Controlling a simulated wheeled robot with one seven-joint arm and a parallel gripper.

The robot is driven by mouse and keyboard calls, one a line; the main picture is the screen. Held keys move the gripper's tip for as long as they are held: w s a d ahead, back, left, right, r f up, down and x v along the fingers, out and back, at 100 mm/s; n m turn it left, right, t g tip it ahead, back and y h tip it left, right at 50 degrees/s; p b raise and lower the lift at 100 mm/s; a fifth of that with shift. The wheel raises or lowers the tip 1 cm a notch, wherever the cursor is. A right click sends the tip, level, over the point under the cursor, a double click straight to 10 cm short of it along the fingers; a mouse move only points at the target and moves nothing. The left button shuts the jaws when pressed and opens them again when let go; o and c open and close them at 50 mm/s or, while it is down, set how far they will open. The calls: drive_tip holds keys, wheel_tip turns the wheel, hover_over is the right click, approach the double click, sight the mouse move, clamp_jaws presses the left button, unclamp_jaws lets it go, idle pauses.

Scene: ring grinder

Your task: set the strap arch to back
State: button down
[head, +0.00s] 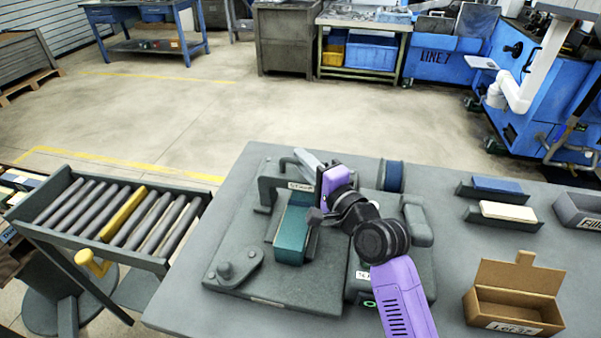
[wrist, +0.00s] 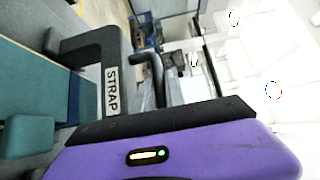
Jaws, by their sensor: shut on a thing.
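The strap arch (head: 270,187) is a dark grey bracket with a white STRAP label, standing over the back part of the grey base plate (head: 225,277). In the wrist view the arch (wrist: 112,55) shows close up, and its near end passes behind my purple gripper housing. A teal block (head: 290,238) lies beside the arch, towards the front; its top is lighter. My gripper (head: 317,213) is at the arch's right end, shut on the arch as far as I can see. The fingertips and the grip itself are largely hidden.
A dark blue roll (head: 391,176) stands behind on the right. A pivot plate (head: 232,270) sits at the base plate's front left. An open cardboard box (head: 515,300) and small blocks on holders are to the right. A rack of bars (head: 120,215) stands left.

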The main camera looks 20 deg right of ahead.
drive_tip(key=w+d, duration=0.1)
drive_tip(key=w, duration=0.1)
drive_tip(key=w+d+b, duration=0.1)
drive_tip(key=shift+w+d+f, duration=0.1)
drive_tip(key=shift+w+d, duration=0.25)
drive_tip(key=shift+d, duration=0.05)
drive_tip(key=c, duration=1.4)
unclamp_jaws()
drive_tip(key=shift+s+d+b, duration=0.15)
drive_tip(key=shift+s+d, duration=0.05)
drive_tip(key=shift+s, duration=1.1)
drive_tip(key=shift+s+d+b, duration=0.2)
drive_tip(key=shift+s, duration=1.05)
drive_tip(key=shift+s+d+b, duration=0.15)
drive_tip(key=shift+s+d, duration=0.05)
drive_tip(key=shift+s, duration=1.1)
